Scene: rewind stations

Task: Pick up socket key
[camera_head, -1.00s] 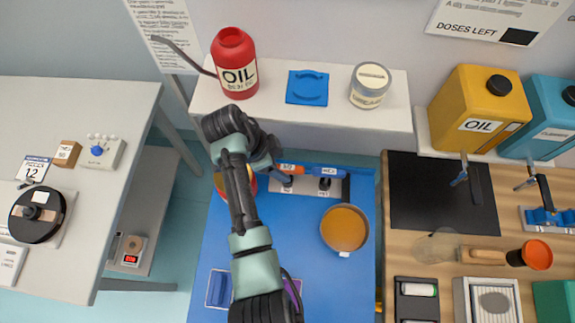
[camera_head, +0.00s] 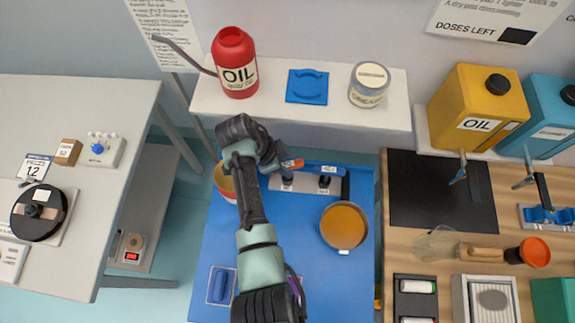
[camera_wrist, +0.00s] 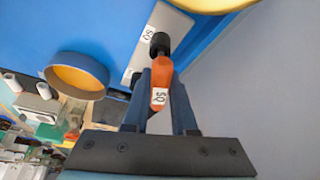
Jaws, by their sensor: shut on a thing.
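A key with an orange handle (camera_head: 293,164) and a tag that seems to read SQ is at the back of the blue bench top. In the wrist view the same orange key (camera_wrist: 160,72) sits between the two fingers, its black head pointing away from me. My gripper (camera_head: 281,164) is shut on this handle. A pale rack plate (camera_wrist: 158,38) with an SQ label lies beyond the black head; I cannot tell whether the head still touches it.
An orange-filled round pan (camera_head: 344,227) is right of my arm on the blue bench (camera_head: 300,255). A yellow-rimmed round container (camera_head: 227,183) is close left of my gripper. A white shelf (camera_head: 300,118) with a red oil can (camera_head: 235,63) runs behind.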

